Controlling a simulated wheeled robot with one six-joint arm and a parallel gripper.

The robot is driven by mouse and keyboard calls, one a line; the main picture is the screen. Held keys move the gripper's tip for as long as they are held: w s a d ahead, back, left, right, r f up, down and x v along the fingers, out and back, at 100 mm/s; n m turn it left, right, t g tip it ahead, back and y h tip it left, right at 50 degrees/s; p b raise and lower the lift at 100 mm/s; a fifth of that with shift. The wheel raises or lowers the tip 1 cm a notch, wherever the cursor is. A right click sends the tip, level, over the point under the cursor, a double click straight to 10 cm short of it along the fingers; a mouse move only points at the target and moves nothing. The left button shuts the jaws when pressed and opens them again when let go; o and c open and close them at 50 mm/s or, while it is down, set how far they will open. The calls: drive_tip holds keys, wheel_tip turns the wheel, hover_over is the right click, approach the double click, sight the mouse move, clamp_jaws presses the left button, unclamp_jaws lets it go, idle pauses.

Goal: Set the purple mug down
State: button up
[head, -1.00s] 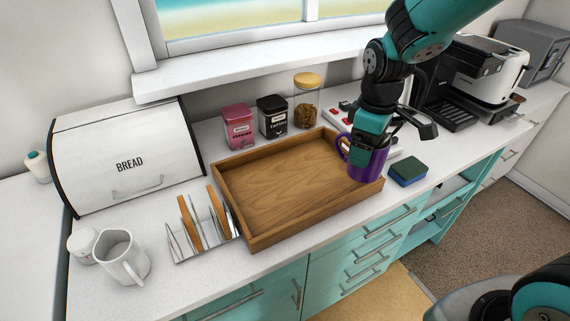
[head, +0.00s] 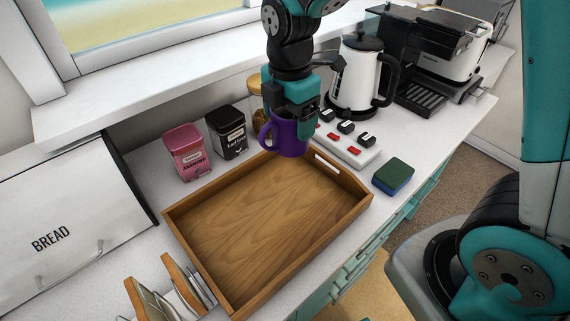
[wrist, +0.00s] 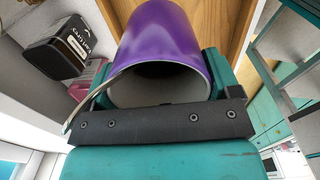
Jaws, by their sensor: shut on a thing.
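The purple mug (head: 287,139) hangs in my gripper (head: 290,112) over the back right part of the wooden tray (head: 256,292). My gripper is shut on the mug near its rim, and the mug's handle points left in the head view. In the wrist view the purple mug (wrist: 165,35) fills the top middle, its open mouth toward the camera. The mug looks upright or nearly so. The exact gap between its base and the tray is hard to tell. The tray's floor is bare.
A pink tin (head: 186,152) and a black tin (head: 227,132) stand behind the tray. A jar with a yellow lid (head: 255,84) is partly hidden by my gripper. A white kettle (head: 356,77), a switch panel (head: 347,143) and a sponge (head: 393,177) are to the right. A toast rack (head: 185,289) is at lower left.

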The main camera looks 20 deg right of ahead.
wheel_tip(320, 180, down, 12)
drive_tip(key=shift+d+f+p, duration=0.1)
drive_tip(key=shift+p, duration=0.55)
drive_tip(key=shift+f, duration=0.2)
drive_tip(key=o, duration=1.1)
wheel_tip(320, 180, up, 12)
drive_tip(key=shift+s+r+b, duration=0.1)
drive_tip(key=shift+b, duration=0.95)
drive_tip(key=shift+s+a+r+m+y, duration=0.7)
drive_tip(key=shift+s+r+m, duration=0.7)
drive_tip(key=shift+s+m, duration=1.4)
drive_tip(key=shift+s+a+r+m+y, duration=0.7)
drive_tip(key=shift+s+r+m, duration=0.75)
drive_tip(key=shift+s+m, duration=1.3)
drive_tip(key=shift+s+a+r+m+y, duration=0.7)
drive_tip(key=shift+s+r+m, duration=1)
drive_tip(key=shift+s, duration=1.9)
drive_tip(key=shift+f+m, duration=0.25)
drive_tip(key=shift+f, duration=0.05)
